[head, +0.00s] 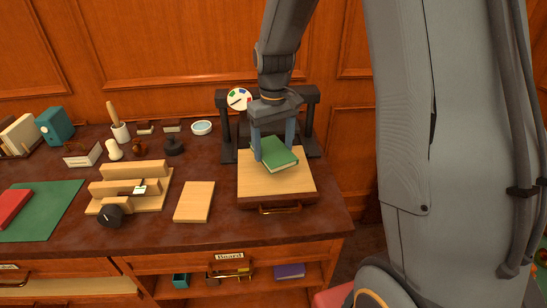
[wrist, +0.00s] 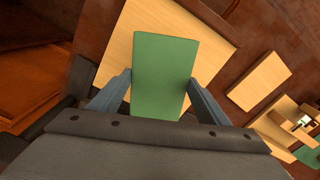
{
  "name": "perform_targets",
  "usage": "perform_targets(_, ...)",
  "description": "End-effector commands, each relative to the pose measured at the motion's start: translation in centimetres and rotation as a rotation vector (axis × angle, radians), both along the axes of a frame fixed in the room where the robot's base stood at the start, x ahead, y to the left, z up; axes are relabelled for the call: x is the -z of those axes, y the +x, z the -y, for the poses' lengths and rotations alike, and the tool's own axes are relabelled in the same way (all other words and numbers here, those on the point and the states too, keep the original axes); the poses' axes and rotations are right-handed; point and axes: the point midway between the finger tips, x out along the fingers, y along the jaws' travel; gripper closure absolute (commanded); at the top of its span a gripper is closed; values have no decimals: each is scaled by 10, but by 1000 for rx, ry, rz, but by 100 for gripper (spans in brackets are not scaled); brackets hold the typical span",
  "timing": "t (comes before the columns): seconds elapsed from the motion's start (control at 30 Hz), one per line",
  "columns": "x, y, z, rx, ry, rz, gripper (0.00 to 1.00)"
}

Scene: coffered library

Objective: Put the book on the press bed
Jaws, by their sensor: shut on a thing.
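A green book (head: 275,153) with pale page edges is between the two blue-grey fingers of my gripper (head: 272,146). My gripper is shut on the book, and the book also shows between the fingers in the wrist view (wrist: 163,75). The press bed (head: 295,185) is a pale wooden board with a handle at its front, and it shows behind the book in the wrist view (wrist: 122,38). The book is over the bed, towards its back. I cannot tell whether the book touches the bed. The dark press frame (head: 226,130) stands behind, partly hidden by my gripper.
A loose pale board (head: 194,202) lies left of the bed. A stepped wooden rack (head: 130,187) and a black knob (head: 110,216) are further left. A red book (head: 12,207) lies on a green mat (head: 50,215). A round dial (head: 239,98) is behind the press.

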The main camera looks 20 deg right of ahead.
Motion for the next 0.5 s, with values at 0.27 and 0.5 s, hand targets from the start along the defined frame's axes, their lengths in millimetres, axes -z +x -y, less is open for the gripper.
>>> perform_targets(0.27,31,-1,1,3,0,-3,55)
perform_targets(0.5,47,0,2,4,0,2,55)
